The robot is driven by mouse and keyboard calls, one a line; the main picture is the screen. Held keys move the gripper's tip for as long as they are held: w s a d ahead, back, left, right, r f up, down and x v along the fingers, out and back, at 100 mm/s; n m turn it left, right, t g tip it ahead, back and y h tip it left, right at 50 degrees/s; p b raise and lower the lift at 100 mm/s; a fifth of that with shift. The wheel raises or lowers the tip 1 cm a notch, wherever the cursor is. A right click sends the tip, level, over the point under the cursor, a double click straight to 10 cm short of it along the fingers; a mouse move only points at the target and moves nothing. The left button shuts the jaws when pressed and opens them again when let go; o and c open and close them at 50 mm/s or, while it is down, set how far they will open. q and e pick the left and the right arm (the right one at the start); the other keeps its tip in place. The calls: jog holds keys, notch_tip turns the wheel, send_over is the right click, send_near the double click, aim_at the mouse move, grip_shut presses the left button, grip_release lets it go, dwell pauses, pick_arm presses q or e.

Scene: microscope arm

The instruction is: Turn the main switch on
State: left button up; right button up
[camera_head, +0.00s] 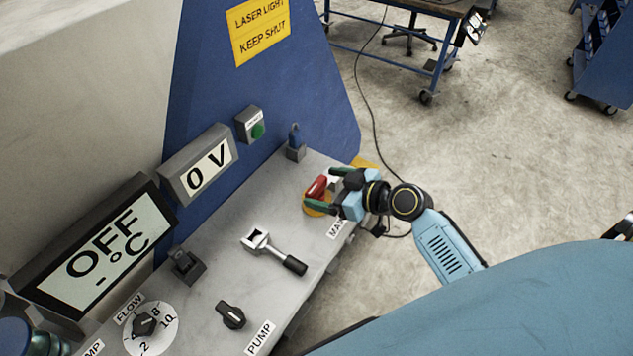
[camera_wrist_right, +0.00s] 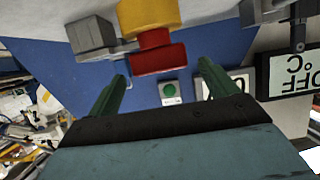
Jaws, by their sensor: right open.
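The main switch is a red knob (camera_head: 317,186) on a yellow base at the right end of the grey panel, beside a partly covered label reading "MA". My right gripper (camera_head: 320,188) is at the switch, with its green fingers open on either side of the red knob. In the right wrist view, the red knob (camera_wrist_right: 158,60) and its yellow base (camera_wrist_right: 150,14) show just beyond and between the open fingertips (camera_wrist_right: 161,72). I cannot tell whether the fingers touch it. The displays read "0 V" (camera_head: 208,168) and "OFF" (camera_head: 113,246). My left gripper is not in view.
The grey panel (camera_head: 215,270) also carries a lever with a black handle (camera_head: 275,252), a black pump knob (camera_head: 231,314) and a flow dial (camera_head: 146,326). A green button box (camera_head: 252,125) is on the blue wall. Open floor lies right of the panel.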

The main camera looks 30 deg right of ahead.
aim_at(319, 186)
jog(key=shift+x, duration=1.7)
jog(key=c, duration=1.4)
